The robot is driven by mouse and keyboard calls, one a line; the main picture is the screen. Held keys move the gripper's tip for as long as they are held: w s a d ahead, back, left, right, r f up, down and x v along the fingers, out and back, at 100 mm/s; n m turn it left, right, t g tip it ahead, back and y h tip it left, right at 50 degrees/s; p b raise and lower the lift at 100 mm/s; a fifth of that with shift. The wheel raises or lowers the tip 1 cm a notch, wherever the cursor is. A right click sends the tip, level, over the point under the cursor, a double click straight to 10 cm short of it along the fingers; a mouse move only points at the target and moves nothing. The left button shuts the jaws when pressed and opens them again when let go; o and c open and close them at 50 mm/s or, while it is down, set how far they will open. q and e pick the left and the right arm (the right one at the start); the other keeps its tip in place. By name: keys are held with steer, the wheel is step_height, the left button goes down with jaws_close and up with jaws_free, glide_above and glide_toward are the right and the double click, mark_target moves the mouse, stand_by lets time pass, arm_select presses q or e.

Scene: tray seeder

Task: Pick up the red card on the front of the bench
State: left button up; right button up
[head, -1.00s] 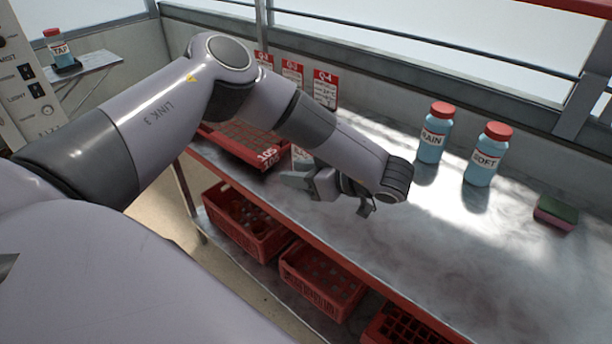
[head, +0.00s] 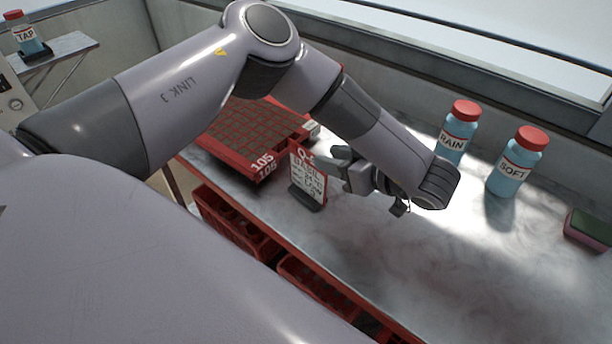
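The red-bordered card (head: 309,173) with white printed face stands near the bench's front edge, slightly tilted in the picture, in a small dark base (head: 306,199). My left gripper (head: 330,161) is at the card's right edge, its fingers pointing left toward it. The fingertips are partly hidden near the card, so whether they touch it or how far apart they are is unclear. The card appears to rest in its base. My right gripper is not in view.
A red tray (head: 226,163) marked 105 lies left of the card on the bench (head: 400,262). RAIN (head: 456,135) and SOFT (head: 516,165) bottles and a green-pink sponge (head: 588,229) are to the right. Red crates (head: 232,223) sit below. The bench front right of the card is clear.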

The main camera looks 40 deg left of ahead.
mark_target(309, 154)
arm_select(q)
steer(key=shift+x, duration=3.65)
jaws_close()
